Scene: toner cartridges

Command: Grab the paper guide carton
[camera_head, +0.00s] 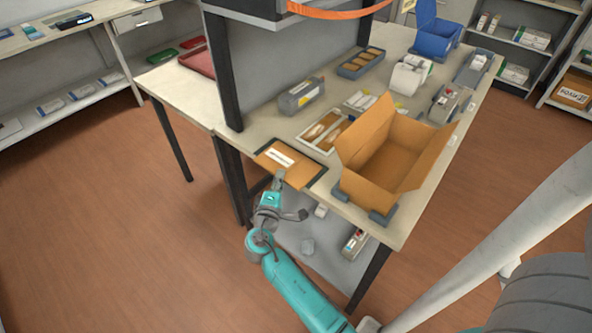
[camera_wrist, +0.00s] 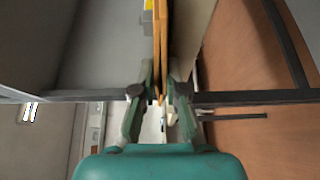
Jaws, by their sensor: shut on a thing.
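The flat brown carton (camera_head: 290,172), with a white label too small to read, is at the table's near left corner, over a dark mat or tray; I take it as the paper guide carton. My gripper (camera_head: 279,181) is at its near edge. In the wrist view my gripper (camera_wrist: 161,95) has its two fingers on either side of the carton's thin edge (camera_wrist: 161,45), shut on it. The carton looks edge-on there, and its faces are mostly hidden. I cannot tell whether it still touches the surface below.
An open brown cardboard box (camera_head: 385,165) stands right of the carton on the table (camera_head: 405,228). A dark post (camera_head: 222,70) rises on the left. A tray (camera_head: 322,132), a grey bin (camera_head: 300,96) and a blue bin (camera_head: 436,40) stand farther back. A lower shelf (camera_head: 335,262) lies beneath.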

